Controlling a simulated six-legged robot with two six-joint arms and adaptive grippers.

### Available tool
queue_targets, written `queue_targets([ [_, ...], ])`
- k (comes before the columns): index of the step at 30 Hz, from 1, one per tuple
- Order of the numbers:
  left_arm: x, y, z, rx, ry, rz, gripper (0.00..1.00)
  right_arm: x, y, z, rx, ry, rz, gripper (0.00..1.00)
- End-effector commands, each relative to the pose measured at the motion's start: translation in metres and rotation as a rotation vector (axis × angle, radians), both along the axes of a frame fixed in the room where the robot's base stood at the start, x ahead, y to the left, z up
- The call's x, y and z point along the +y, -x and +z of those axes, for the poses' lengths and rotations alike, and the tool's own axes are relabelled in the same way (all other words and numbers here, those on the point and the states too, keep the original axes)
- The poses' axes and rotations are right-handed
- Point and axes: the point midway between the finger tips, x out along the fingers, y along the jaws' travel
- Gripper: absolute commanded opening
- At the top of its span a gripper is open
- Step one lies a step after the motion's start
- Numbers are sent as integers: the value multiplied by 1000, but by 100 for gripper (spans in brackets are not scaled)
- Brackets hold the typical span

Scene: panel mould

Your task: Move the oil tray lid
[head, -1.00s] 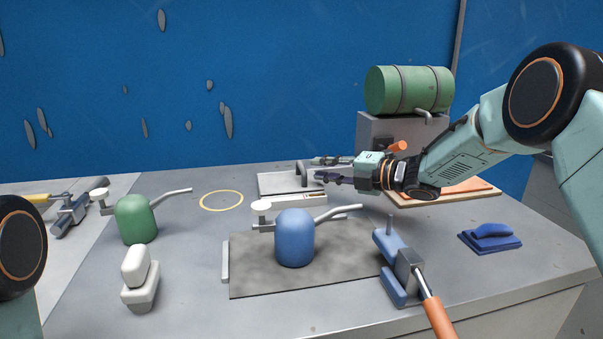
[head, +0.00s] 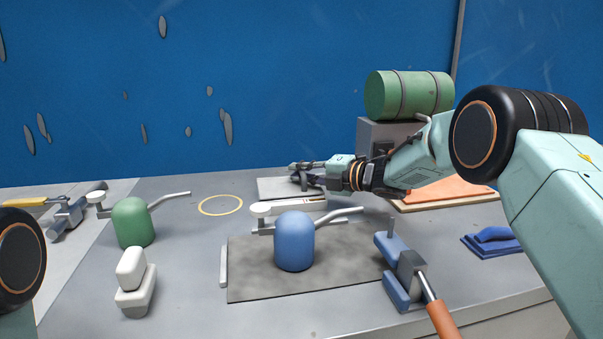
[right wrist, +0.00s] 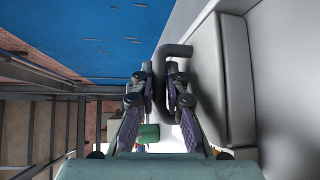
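The oil tray lid (head: 270,188) is a flat light-grey plate at the back middle of the bench. Its dark-grey bar handle (right wrist: 178,50) shows in the right wrist view, with the lid plate (right wrist: 208,85) to its right. My right gripper (head: 305,174) reaches in from the right over the lid. In the right wrist view its two fingers (right wrist: 160,80) stand on either side of the handle bar, close to it; firm contact is not visible. In the head view the fingers are still spread, hiding part of the handle. My left gripper is out of view.
A yellow ring (head: 220,205) marks clear bench left of the lid. A blue can (head: 294,243) stands on a grey plate (head: 345,260) in front; a green can (head: 132,222) is left. A green drum (head: 408,95) on a grey block stands right, behind my arm.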

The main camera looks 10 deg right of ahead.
Motion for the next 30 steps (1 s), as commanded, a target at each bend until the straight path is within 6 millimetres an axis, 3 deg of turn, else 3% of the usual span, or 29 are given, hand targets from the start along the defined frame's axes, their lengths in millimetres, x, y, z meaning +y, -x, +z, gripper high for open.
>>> queue_targets([
  [3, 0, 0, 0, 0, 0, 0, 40, 0, 0, 0, -1, -1, 0, 0],
  [21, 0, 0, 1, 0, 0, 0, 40, -2, 0, 0, -1, -1, -1, 0],
  [23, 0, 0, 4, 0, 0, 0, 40, -7, 0, 1, 0, -1, -2, 0],
  [30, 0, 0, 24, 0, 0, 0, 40, -56, 0, 3, 0, -2, -5, 0],
])
